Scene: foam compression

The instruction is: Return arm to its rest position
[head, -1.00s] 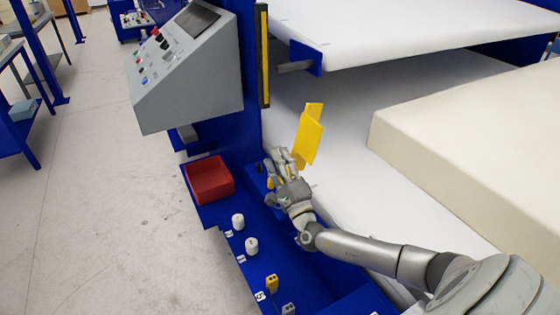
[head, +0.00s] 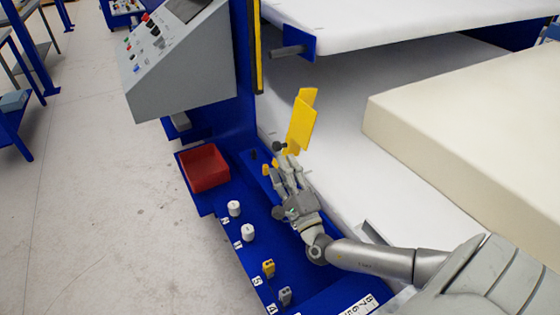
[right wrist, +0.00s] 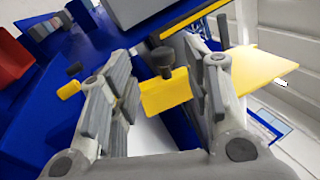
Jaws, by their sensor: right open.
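My right gripper (head: 279,172) is over the blue ledge of the machine, just in front of a yellow plate (head: 301,121). Its fingers are apart in the right wrist view (right wrist: 165,95), with nothing clamped between them. A yellow bracket (right wrist: 166,95) and a black knob (right wrist: 161,60) show in the gap between the fingers, beyond them. The black knob also shows in the head view (head: 279,146), just past the fingertips. My right arm reaches in from the lower right. My left gripper is not in view.
A red tray (head: 204,166) stands on the blue ledge left of the gripper, below a grey control panel (head: 178,62). Two white cylinders (head: 234,208) and small yellow and grey blocks stand along the ledge. A large cream foam block (head: 470,130) lies at right.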

